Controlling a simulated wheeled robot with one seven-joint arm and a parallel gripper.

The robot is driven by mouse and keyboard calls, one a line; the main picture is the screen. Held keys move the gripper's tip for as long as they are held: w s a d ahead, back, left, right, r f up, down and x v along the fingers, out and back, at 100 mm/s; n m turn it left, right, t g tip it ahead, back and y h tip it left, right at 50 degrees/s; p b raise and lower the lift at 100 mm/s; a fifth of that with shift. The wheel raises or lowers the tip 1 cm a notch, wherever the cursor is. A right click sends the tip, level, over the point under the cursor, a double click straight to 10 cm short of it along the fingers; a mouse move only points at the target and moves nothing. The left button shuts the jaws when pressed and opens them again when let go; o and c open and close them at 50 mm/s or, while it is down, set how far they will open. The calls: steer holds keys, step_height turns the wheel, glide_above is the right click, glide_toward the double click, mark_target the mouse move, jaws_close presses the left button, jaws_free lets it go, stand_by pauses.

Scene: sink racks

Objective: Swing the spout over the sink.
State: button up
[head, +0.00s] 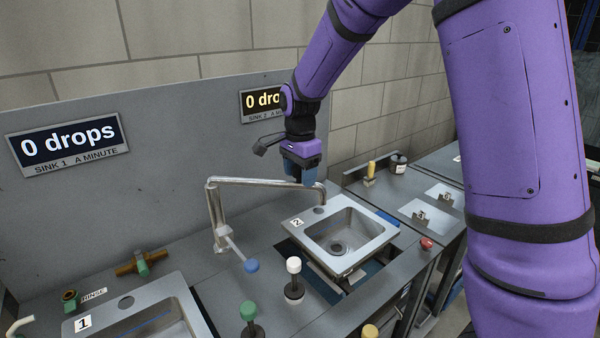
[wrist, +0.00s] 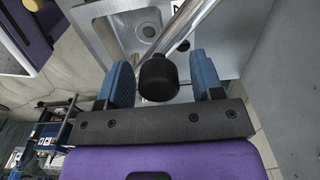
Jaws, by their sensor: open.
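The spout (head: 262,181) is a bent metal tube on a post left of sink 2, reaching right to my gripper. Its far end bends down near the back edge of sink 2 (head: 381,233); I cannot tell its exact height over the rim. My gripper (head: 303,180) is open, pointing down at the spout's outer part.
A blue-knobbed lever (head: 251,265) is at the spout's base. White (head: 293,265) and green (head: 248,310) knobs stand in front. Sink 1 (head: 180,290) is at lower left. A grey back panel (head: 170,130) stands behind.

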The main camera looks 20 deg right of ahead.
step_height(320, 180, up, 10)
steer(key=shift+r, duration=0.4)
stand_by(0.5)
steer(key=shift+s+d+r, duration=0.15)
steer(key=shift+s+r, duration=0.05)
steer(key=shift+s, duration=0.05)
steer(key=s+d+r+n+t, duration=0.1)
steer(key=s+n, duration=0.3)
steer(key=s, duration=0.6)
steer(key=s+d+r+n+t, duration=0.2)
steer(key=s+n, duration=0.3)
steer(key=s, duration=0.5)
steer(key=s+d+r+n+t, duration=0.1)
steer(key=s+d+n, duration=0.3)
steer(key=s, duration=0.6)
steer(key=shift+s+r+n+t, duration=0.15)
steer(key=shift+r+n+t, duration=0.25)
steer(key=shift+n+t, duration=0.2)
